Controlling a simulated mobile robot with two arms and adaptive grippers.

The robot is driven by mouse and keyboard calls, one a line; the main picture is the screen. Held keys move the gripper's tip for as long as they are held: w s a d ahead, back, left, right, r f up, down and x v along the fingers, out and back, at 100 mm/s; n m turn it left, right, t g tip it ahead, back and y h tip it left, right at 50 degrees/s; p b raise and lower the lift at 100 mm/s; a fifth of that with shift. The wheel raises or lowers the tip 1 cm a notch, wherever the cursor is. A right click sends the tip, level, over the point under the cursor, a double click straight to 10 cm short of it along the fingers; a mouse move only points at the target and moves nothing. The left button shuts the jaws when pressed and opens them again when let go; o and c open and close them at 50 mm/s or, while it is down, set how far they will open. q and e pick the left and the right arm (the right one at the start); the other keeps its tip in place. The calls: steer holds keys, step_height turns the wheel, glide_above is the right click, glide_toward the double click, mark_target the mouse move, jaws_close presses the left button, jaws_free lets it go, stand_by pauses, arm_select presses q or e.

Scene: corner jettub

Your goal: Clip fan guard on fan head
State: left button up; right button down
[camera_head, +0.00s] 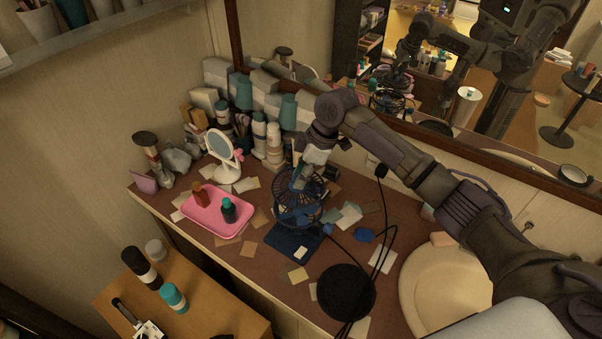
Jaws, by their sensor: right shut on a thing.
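The blue desk fan stands on the brown counter, its square base (289,241) flat on the top. The round wire fan guard (298,212) shows at the fan head, which is partly hidden behind the wires. My right gripper (301,180) comes down from above at the top of the cage and is shut on the guard. At this size I cannot tell whether the guard's rim touches the head all round. My left gripper is not in view.
A pink tray (217,227) with bottles and a white round mirror (221,147) stand left of the fan. A black disc (346,292), loose cables and a basin (447,281) lie right. Bottles and boxes crowd the back below the wall mirror.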

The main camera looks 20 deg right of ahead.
mark_target(301, 194)
steer(key=shift+r+p, duration=0.1)
steer(key=shift+p, duration=0.4)
steer(key=shift+f+b, duration=0.85)
steer(key=shift+f, duration=0.95)
steer(key=shift+f+b, duration=0.95)
steer(key=shift+f, duration=1.2)
steer(key=shift+s+f, duration=0.1)
steer(key=shift+f, duration=0.15)
steer(key=c, duration=0.8)
jaws_free()
steer(key=shift+r, duration=0.1)
steer(key=v, duration=1.1)
steer(key=shift+d+r, duration=0.2)
steer(key=shift+r, duration=0.15)
